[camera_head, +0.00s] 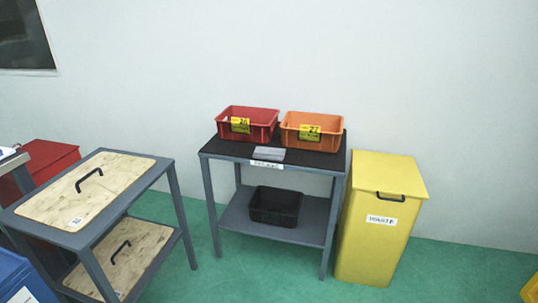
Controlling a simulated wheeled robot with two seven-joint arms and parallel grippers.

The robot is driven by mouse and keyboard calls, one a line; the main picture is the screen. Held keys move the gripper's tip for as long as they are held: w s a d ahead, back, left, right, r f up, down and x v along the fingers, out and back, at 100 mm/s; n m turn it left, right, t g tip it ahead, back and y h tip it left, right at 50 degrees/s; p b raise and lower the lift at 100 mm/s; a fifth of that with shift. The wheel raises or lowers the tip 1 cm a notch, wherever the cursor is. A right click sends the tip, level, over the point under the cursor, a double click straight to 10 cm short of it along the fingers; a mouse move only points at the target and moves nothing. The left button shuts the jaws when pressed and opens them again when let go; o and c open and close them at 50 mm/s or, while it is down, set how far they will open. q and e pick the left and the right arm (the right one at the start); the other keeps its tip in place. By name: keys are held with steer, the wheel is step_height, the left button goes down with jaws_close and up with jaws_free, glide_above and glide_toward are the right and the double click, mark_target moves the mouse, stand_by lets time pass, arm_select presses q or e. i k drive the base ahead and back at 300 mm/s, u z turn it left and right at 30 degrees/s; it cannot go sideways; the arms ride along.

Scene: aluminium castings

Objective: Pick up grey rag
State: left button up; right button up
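A small flat grey piece, which looks like the folded grey rag (269,153), lies on the dark top of the grey table (208,146). It is near the table's front edge, in front of the gap between a red bin (262,117) and an orange bin (300,118). Nothing covers it. Neither of my grippers shows in the head view.
A yellow waste bin (372,240) stands right of the table. A black crate (275,207) sits on the lower shelf. A second table (130,217) with wooden boards stands at left, near a blue container (22,280). Green floor (215,275) is open between the tables.

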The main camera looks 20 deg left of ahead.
mark_target(276, 154)
steer(key=z, duration=0.35)
steer(key=i, duration=0.55)
steer(key=z, duration=0.55)
steer(key=i, duration=1.2)
steer(key=u, duration=0.9)
steer(key=i, duration=0.85)
steer(key=u, duration=0.75)
